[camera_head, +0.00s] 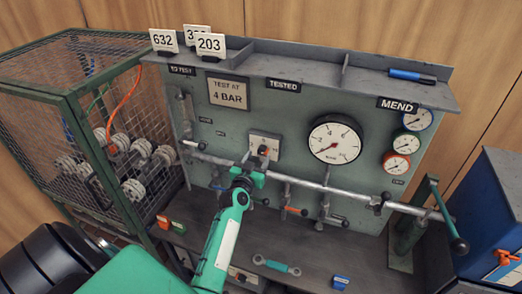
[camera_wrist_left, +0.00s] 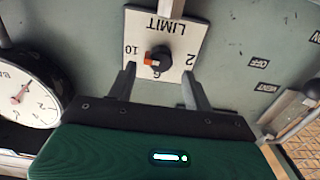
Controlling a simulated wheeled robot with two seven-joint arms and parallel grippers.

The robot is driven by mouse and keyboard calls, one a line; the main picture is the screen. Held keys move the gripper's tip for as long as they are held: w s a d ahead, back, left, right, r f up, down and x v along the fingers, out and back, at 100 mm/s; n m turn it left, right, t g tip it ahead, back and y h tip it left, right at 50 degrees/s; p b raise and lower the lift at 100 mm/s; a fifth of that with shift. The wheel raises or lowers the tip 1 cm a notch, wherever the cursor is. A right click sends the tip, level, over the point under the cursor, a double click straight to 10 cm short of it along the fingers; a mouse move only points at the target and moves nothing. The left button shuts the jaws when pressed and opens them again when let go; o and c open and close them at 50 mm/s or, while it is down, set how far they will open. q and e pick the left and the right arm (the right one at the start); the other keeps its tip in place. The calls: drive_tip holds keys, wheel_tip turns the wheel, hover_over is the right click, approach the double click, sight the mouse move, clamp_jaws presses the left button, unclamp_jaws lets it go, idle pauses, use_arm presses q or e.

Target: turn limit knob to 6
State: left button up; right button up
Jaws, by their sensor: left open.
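The limit knob (camera_wrist_left: 158,59) is a black round knob with an orange mark on a pale square plate (camera_wrist_left: 138,22) lettered LIMIT, 2, 6 and 10. The wrist view shows the plate upside down, and the orange mark points toward the 10. In the head view the knob (camera_head: 264,150) sits on its plate (camera_head: 257,138) left of the big gauge. My left gripper (camera_wrist_left: 158,78) is open, its fingers apart on either side of the knob's lower part in the wrist view. Whether they touch it I cannot tell. In the head view the left gripper (camera_head: 247,177) is just below the plate. My right gripper is not in view.
A large gauge (camera_head: 336,139) is right of the plate. A horizontal pipe (camera_head: 310,185) with valve levers crosses the panel below. A wire cage (camera_head: 85,120) stands at left, a blue box (camera_head: 492,215) at right. A wrench (camera_head: 277,265) lies on the bench.

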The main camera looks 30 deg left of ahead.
sight(261, 152)
use_arm(q)
drive_tip(key=shift+x, duration=1.95)
drive_tip(key=c, duration=1)
